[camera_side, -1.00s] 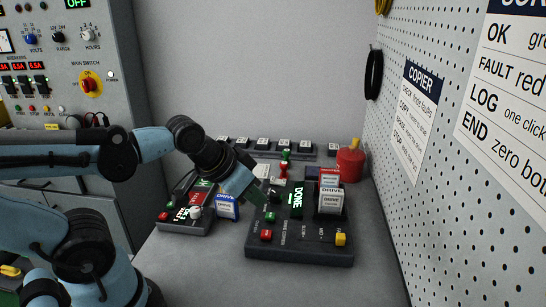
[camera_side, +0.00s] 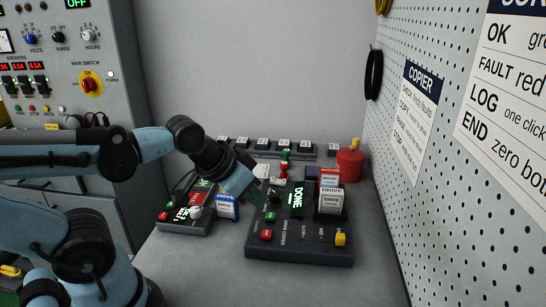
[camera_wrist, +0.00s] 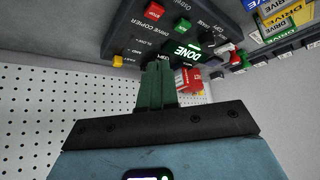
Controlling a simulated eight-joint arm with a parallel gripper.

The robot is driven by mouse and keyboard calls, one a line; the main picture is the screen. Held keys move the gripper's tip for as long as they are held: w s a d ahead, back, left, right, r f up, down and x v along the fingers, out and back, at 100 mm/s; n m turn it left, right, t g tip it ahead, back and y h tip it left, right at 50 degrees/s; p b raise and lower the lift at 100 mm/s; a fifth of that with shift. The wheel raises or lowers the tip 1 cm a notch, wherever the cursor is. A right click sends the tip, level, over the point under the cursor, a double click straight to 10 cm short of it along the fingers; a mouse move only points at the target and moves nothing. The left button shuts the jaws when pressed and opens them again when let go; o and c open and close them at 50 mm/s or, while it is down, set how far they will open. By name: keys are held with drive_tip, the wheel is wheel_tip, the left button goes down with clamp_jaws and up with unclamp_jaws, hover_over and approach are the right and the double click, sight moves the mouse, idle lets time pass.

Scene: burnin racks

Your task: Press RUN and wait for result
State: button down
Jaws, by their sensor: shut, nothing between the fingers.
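The drive copier (camera_side: 300,254) is a dark box in the middle of the bench. Its green-lit screen (camera_side: 296,199) reads DONE, and the screen also shows in the wrist view (camera_wrist: 187,52). It has a red STOP button (camera_wrist: 153,11), a green button (camera_wrist: 183,26) and a yellow button (camera_wrist: 118,61). Two drives stand in it, a white-labelled one (camera_side: 330,203) in front of a red one. My gripper (camera_side: 259,202) is shut and empty, its green fingers above the copier's left part.
A smaller dark device (camera_side: 185,226) stands to the left, with a blue drive (camera_side: 227,208) beside it. A red container (camera_side: 350,165) stands behind the copier on the right. The pegboard wall (camera_side: 398,210) borders the right side. The front bench is clear.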

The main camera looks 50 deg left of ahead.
drive_tip(key=r+n+t, duration=0.2)
drive_tip(key=n, duration=0.6)
hover_over(266, 216)
drive_tip(key=shift+f, duration=0.2)
drive_tip(key=shift+f+h, duration=0.15)
drive_tip(key=shift+h, duration=0.15)
drive_tip(key=shift+f, duration=4.25)
drive_tip(key=shift+f, duration=0.1)
drive_tip(key=shift+f, duration=0.35)
